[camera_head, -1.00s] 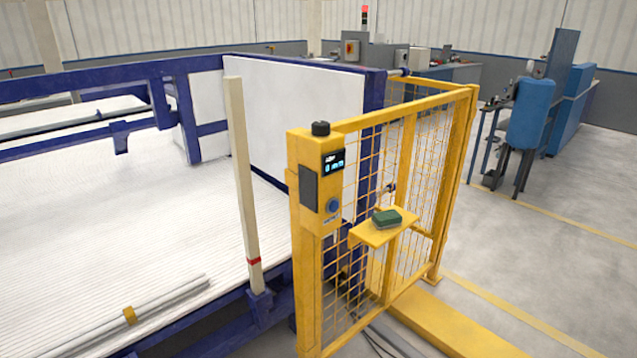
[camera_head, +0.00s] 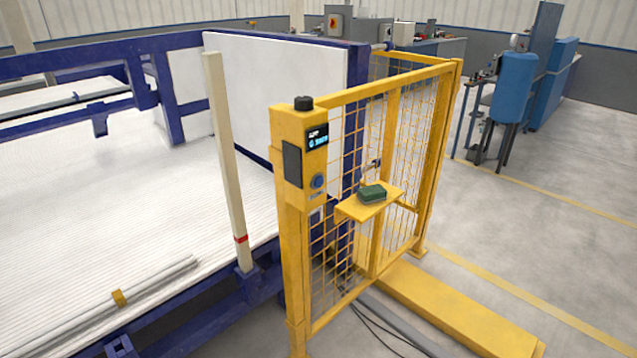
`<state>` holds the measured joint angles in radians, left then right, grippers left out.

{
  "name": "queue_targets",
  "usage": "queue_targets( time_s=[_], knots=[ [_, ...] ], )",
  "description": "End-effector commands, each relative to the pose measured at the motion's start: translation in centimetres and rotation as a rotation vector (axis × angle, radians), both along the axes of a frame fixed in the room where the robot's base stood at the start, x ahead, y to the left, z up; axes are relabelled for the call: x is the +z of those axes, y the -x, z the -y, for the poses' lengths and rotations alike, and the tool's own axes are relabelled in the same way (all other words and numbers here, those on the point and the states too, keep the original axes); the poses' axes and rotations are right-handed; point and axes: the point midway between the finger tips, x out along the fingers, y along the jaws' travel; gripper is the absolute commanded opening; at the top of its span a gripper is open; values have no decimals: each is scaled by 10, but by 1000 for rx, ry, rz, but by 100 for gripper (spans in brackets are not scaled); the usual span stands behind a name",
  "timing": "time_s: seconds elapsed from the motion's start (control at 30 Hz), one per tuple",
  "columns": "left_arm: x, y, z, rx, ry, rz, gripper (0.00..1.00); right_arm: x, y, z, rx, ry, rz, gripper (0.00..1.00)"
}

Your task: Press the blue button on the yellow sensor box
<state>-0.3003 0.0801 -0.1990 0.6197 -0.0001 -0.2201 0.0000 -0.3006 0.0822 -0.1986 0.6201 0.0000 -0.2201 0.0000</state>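The yellow sensor box (camera_head: 301,155) is fixed at the top of the near post of a yellow mesh fence. Its round blue button (camera_head: 318,181) is on the front face, below a small lit display (camera_head: 317,137). A dark panel (camera_head: 292,164) is on the box's left side and a black knob (camera_head: 303,103) on top. Nothing covers the button. Neither of my grippers is in view.
A yellow shelf (camera_head: 350,211) with a green object (camera_head: 372,194) juts out right of the box. A pale upright post (camera_head: 222,150) stands left of it beside the blue-framed pipe bed (camera_head: 110,190). A yellow floor beam (camera_head: 450,305) and dark cables lie below. Open floor is at right.

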Motion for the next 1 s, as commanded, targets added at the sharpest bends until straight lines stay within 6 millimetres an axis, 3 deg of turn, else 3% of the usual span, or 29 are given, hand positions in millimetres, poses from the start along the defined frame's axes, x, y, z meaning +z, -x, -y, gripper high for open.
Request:
queue_targets(
  time_s=[0.03,0.33,1.0],
  knots=[
    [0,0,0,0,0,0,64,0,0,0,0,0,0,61],
    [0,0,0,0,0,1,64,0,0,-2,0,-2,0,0],
    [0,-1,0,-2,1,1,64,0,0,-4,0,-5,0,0]
  ],
)
